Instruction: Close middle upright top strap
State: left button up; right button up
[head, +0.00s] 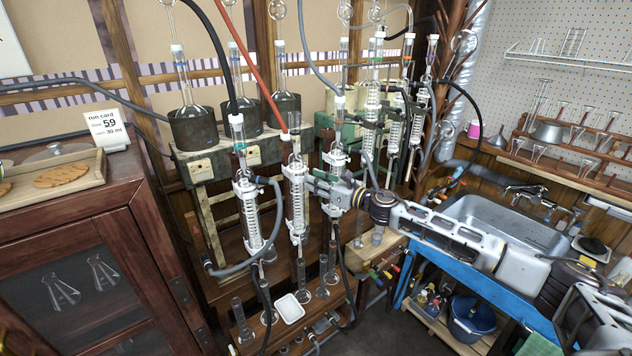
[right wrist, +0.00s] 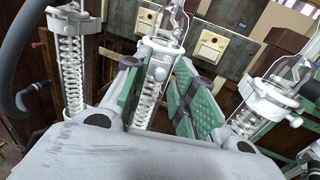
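The middle upright (head: 297,205) is a glass condenser with a white coil, standing between the left upright (head: 247,208) and the right upright (head: 338,158). Its top strap (head: 295,168) is a white collar near the upper end; it also shows in the right wrist view (right wrist: 160,46). I cannot tell whether the strap is open or closed. My right gripper (head: 312,184) reaches in from the right, beside the middle upright just below the strap. In the right wrist view its green-padded fingers (right wrist: 155,92) are apart, with the coil visible between them. My left gripper is not in view.
Grey hoses (head: 277,215) and a red tube (head: 262,75) run close around the uprights. A wooden cabinet (head: 90,215) stands at the left. A low shelf with cylinders and a white tray (head: 290,308) lies below. A sink (head: 500,225) is at the right.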

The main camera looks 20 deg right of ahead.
grip_shut()
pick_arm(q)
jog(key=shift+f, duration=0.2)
pick_arm(e)
jog(key=shift+w, duration=0.1)
